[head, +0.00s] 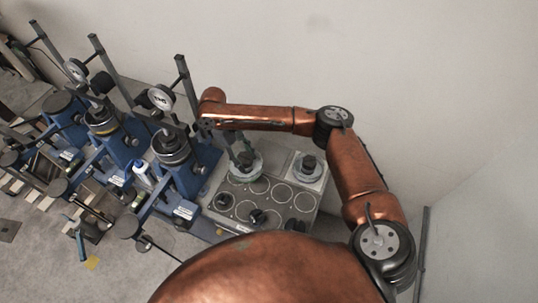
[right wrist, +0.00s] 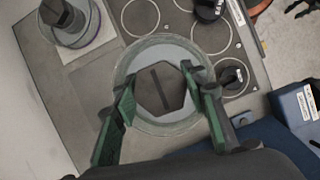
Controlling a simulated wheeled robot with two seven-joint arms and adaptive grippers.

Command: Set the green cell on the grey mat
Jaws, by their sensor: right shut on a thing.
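My right gripper (head: 244,158) reaches down over the grey board from above. In the right wrist view its two green-padded fingers (right wrist: 159,84) are shut on the dark hexagonal knob of a round cell (right wrist: 162,94). This cell has a grey disc top and a pale greenish rim, and it also shows in the head view (head: 246,178). I take it as the green cell; I cannot tell whether it touches the board. The grey mat is not clearly distinct; a plain grey patch (right wrist: 88,92) lies beside the cell in the wrist view. My left gripper is not in view.
Another knobbed cell (head: 308,167) stands on a pale square at the board's (head: 222,219) right back corner. Several dark pieces and drawn circles occupy the board. Blue lever frames (head: 186,170) with dial gauges stand close on the left. A wall rises behind.

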